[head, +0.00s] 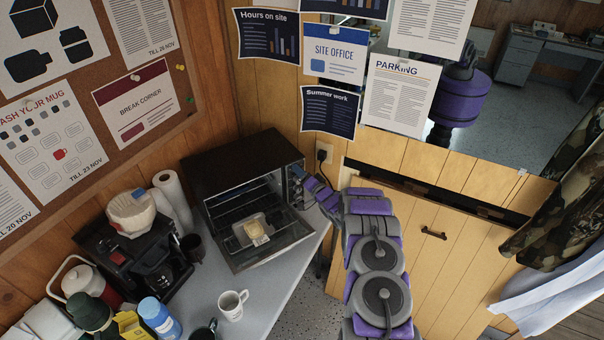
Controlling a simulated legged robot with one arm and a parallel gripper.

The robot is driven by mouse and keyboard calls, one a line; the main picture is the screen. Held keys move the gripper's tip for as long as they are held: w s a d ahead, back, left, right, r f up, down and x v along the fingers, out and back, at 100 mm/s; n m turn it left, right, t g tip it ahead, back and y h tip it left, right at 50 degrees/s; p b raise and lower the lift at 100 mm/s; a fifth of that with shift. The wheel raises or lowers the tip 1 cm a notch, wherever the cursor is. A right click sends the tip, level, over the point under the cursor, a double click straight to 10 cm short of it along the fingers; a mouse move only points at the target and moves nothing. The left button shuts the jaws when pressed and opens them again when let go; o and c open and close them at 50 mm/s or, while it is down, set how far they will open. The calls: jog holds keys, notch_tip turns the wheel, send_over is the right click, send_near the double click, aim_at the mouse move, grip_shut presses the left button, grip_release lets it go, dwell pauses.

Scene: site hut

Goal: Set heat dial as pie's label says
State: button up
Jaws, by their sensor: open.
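The black toaster oven (240,150) stands on the grey table against the corner, its door (272,249) folded down open. A small pale pie (250,226) with a white label (261,239) sits at the oven's front; whether on a rack or the lowered door I cannot tell. The label is too small to read. The oven's control strip (294,183) is at the right of its opening. My gripper (303,182) is open beside that strip. The heat dial cannot be made out, and whether my gripper touches it I cannot tell.
A white mug (232,304) and a blue-lidded jar (158,318) stand nearer. A wall socket (324,154) with a plug is right of the oven.

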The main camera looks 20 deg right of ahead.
jog(key=s+d, duration=0.3)
jog(key=s, duration=1.3)
jog(key=shift+s+p, duration=0.35)
notch_tip(320, 180, up, 6)
jog(key=w+a+n+g+h+b, duration=0.1)
jog(key=w+n+g+h+b, duration=0.15)
jog(key=g, duration=0.25)
jog(key=s+a+r+n+g+h, duration=0.25)
jog(key=s+a+r+g, duration=0.25)
jog(key=s+r, duration=0.35)
jog(key=s+a+r+n+g+b, duration=0.1)
jog(key=s+a, duration=0.5)
jog(key=s, duration=0.7)
jog(key=s+a+r+n+g+y+b, duration=0.1)
jog(key=s+a+r+g, duration=0.2)
jog(key=s, duration=1)
jog(key=s+a+r+n+g+y+b, duration=0.1)
jog(key=s+a+g, duration=0.4)
jog(key=s+a, duration=0.6)
jog(key=s+r+n, duration=0.1)
jog(key=s+r, duration=0.1)
jog(key=s, duration=0.1)
jog(key=shift+a+g, duration=0.25)
jog(key=shift+g, duration=0.05)
